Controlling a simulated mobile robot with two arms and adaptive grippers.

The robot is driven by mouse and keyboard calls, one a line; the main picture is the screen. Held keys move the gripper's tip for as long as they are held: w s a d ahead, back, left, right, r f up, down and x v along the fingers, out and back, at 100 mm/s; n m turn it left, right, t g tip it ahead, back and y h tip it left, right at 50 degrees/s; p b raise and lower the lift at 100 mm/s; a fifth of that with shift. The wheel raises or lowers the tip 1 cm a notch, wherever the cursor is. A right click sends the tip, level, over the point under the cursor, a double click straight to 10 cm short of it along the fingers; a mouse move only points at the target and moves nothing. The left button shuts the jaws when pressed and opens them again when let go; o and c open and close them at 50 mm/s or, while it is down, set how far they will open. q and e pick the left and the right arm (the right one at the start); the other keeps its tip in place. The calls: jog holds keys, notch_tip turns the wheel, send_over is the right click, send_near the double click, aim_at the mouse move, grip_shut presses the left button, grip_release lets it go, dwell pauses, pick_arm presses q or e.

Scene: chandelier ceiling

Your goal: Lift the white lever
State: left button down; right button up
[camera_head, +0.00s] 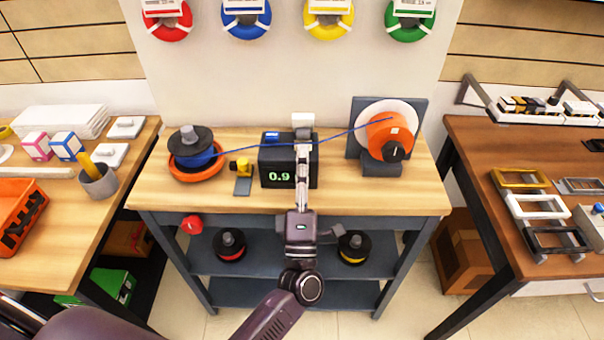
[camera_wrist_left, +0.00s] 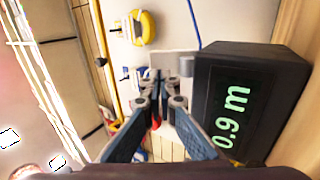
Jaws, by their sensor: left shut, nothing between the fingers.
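The white lever (camera_head: 303,119) stands up at the back of the black counter box, near its right end. The box (camera_head: 270,155) shows a green 0.9 on its front. My left gripper (camera_head: 304,142) reaches over the box's right part, with its tips just in front of and below the lever in the head view. In the left wrist view the gripper (camera_wrist_left: 166,82) is shut with nothing in it. A white piece, seemingly the lever (camera_wrist_left: 172,60), shows right beyond its tips. I cannot tell whether they touch. My right gripper is out of view.
A blue cable runs from the blue spool (camera_head: 195,155) at left across the box to the orange reel (camera_head: 388,135) at right. A small yellow device (camera_head: 241,168) sits left of the box. Wood (camera_head: 370,198) is bare along the bench's front right.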

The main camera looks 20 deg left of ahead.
aim_at(303, 122)
pick_arm(q)
jog(key=p+x, duration=0.1)
jog(key=x, duration=0.3)
jog(key=shift+r, duration=0.1)
jog(key=shift+w+a+r, duration=0.1)
jog(key=shift+w+a, duration=0.05)
jog(key=shift+w, duration=0.15)
